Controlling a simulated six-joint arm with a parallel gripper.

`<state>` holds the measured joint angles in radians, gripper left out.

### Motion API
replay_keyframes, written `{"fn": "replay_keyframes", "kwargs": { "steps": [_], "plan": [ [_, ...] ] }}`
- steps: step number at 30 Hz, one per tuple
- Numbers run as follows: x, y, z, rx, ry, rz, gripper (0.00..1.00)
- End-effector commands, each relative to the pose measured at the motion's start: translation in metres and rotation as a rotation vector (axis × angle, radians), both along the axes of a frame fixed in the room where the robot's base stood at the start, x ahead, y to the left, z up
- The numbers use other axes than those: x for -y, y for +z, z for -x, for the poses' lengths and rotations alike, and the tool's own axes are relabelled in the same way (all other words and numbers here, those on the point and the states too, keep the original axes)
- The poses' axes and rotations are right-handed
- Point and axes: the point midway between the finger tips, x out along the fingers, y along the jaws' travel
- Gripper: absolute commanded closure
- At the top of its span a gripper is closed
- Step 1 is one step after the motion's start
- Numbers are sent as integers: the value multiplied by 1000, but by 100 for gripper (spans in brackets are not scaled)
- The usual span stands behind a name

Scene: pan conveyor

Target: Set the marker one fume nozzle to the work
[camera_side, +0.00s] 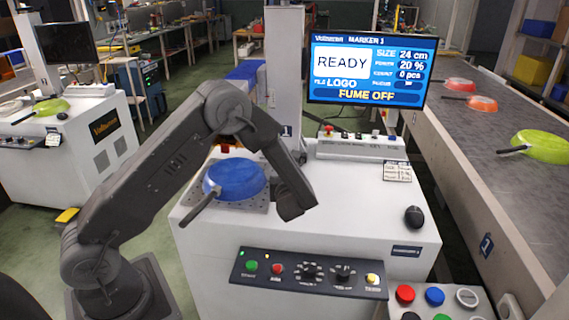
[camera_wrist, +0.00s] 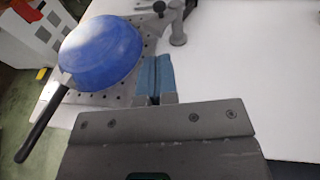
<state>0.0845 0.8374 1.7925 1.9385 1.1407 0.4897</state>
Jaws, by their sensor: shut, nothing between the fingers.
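Marker one (camera_side: 330,220) is a white cabinet; its screen (camera_side: 368,70) reads READY, LOGO, 24 cm, 20 %, 0 pcs and FUME OFF. A blue pan (camera_side: 237,178) lies on its perforated plate, handle toward the lower left; it also shows in the wrist view (camera_wrist: 103,52). A grey upright piece with a round foot (camera_wrist: 178,30), which looks like the fume nozzle, stands just beyond my fingers in the wrist view. In the side view my arm hides that spot. My gripper (camera_wrist: 160,75) is shut and empty, right of the pan; it also shows in the side view (camera_side: 294,208).
A knob panel (camera_side: 310,273) is on the front. A conveyor (camera_side: 455,150) with green and orange pans runs at right.

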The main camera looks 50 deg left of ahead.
Motion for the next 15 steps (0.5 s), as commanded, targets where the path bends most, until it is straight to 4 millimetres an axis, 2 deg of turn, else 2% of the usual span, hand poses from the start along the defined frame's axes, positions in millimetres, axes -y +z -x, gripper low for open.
{"fn": "replay_keyframes", "kwargs": {
  "steps": [5,15],
  "plan": [
    [-20,-5,-12,0,4,0,100],
    [-76,-20,-51,2,7,4,100]
  ]
}}
